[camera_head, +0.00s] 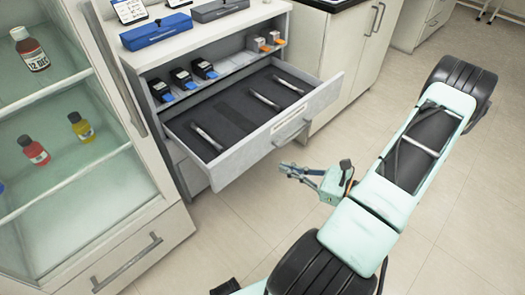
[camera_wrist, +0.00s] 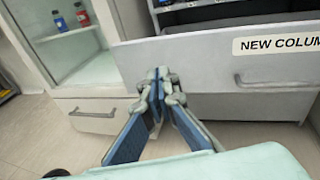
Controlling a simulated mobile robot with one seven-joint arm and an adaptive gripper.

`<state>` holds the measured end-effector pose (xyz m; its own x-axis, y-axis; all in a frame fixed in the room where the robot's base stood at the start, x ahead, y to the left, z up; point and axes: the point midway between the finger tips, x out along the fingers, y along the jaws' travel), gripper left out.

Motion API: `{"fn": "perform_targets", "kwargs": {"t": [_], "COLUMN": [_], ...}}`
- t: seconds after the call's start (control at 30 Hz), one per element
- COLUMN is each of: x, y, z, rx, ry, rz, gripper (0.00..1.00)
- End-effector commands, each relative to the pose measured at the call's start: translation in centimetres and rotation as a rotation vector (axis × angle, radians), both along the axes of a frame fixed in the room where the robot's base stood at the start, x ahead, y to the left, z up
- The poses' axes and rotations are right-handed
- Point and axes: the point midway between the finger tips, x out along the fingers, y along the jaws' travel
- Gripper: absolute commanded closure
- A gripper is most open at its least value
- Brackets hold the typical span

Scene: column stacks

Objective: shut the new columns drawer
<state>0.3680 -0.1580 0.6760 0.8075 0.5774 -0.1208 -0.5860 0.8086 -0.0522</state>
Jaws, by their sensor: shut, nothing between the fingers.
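The new columns drawer (camera_head: 228,160) stands pulled out of the white cabinet in the head view. Its dark lining holds several slim silver columns (camera_head: 208,138). A grey bar handle (camera_head: 293,131) is on its front. In the wrist view the drawer front (camera_wrist: 205,62) fills the upper right, with a label (camera_wrist: 280,44) reading "NEW COLUM", cut off by the frame edge, and its handle (camera_wrist: 275,83). My gripper (camera_head: 285,168) is shut and empty, in front of the drawer and apart from it in the head view. In the wrist view its fingertips (camera_wrist: 158,75) overlap the front's lower left part; contact cannot be told.
A glass-fronted cabinet (camera_head: 75,165) with small bottles stands at the left. Blue and grey cases (camera_head: 156,31) lie on the cabinet top above the drawer. Behind the drawer, a shelf holds small dark boxes (camera_head: 181,78). Open tiled floor (camera_head: 235,230) lies before the drawer.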

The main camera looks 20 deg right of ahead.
Motion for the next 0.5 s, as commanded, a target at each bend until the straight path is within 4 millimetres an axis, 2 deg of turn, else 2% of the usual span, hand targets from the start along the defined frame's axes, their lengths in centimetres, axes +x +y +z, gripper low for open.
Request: {"fn": "perform_targets", "kwargs": {"t": [0.1,0.2,0.37,0.5], "x": [0.8,1.1,2.3,4.5], "y": [-2.8,-4.2,-4.4,-3.4], "z": [-0.4,-0.3,-0.2,-0.3], "rx": [0.072,0.097,0.105,0.105], "ry": [-0.054,-0.078,-0.088,-0.086], "rz": [-0.174,-0.251,-0.279,-0.273], "gripper": [1.00,1.00,1.00,1.00]}}
